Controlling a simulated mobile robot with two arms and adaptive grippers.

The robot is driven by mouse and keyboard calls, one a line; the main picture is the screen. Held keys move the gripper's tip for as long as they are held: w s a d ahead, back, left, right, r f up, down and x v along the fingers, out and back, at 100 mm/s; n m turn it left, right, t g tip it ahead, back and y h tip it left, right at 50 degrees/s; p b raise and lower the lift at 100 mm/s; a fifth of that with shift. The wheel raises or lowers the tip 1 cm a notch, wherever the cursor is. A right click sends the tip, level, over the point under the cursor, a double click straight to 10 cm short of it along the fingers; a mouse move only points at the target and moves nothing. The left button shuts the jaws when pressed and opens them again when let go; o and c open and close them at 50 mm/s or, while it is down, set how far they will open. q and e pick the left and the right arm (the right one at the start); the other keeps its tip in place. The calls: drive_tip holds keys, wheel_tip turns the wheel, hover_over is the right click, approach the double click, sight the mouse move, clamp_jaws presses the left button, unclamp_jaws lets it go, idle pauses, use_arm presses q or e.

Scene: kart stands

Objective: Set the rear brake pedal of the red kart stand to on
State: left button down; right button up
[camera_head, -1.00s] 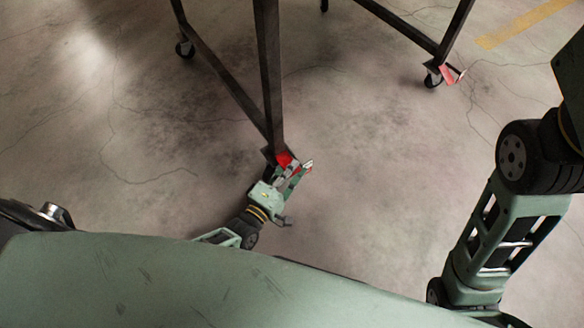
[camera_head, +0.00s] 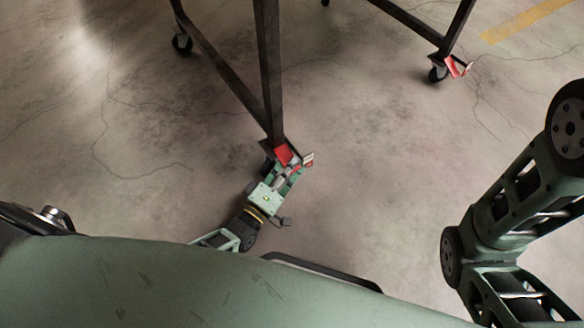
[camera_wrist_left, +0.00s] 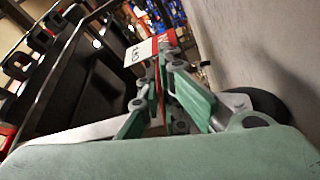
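The red brake pedal (camera_head: 284,154) is at the foot of the near leg of the dark kart stand (camera_head: 269,75). My left gripper (camera_head: 290,170) is low at this pedal, coming from below. In the left wrist view the two green fingers of my left gripper (camera_wrist_left: 165,85) are close together, with a thin red part of the pedal between them. The pedal's end with its white lettered label (camera_wrist_left: 140,52) shows just beyond the fingertips. The exact contact is partly hidden. My right gripper is out of view; only my right arm shows at the right.
A second red pedal (camera_head: 456,67) is beside the caster at the far right leg. Another caster (camera_head: 182,44) stands at the upper left. The grey floor around the near leg is clear. A yellow line (camera_head: 530,20) runs at the upper right.

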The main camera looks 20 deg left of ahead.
use_arm(q)
drive_tip(key=shift+w+a+f+m+h+b, duration=0.15)
drive_tip(key=shift+f+m+h+b, duration=0.15)
drive_tip(key=shift+f+m+b, duration=0.45)
drive_tip(key=shift+r+m+t, duration=0.25)
drive_tip(key=shift+t, duration=0.05)
drive_tip(key=c, duration=2)
unclamp_jaws()
drive_tip(key=shift+s, duration=0.25)
drive_tip(key=v, duration=0.7)
drive_tip(key=shift+a, duration=0.1)
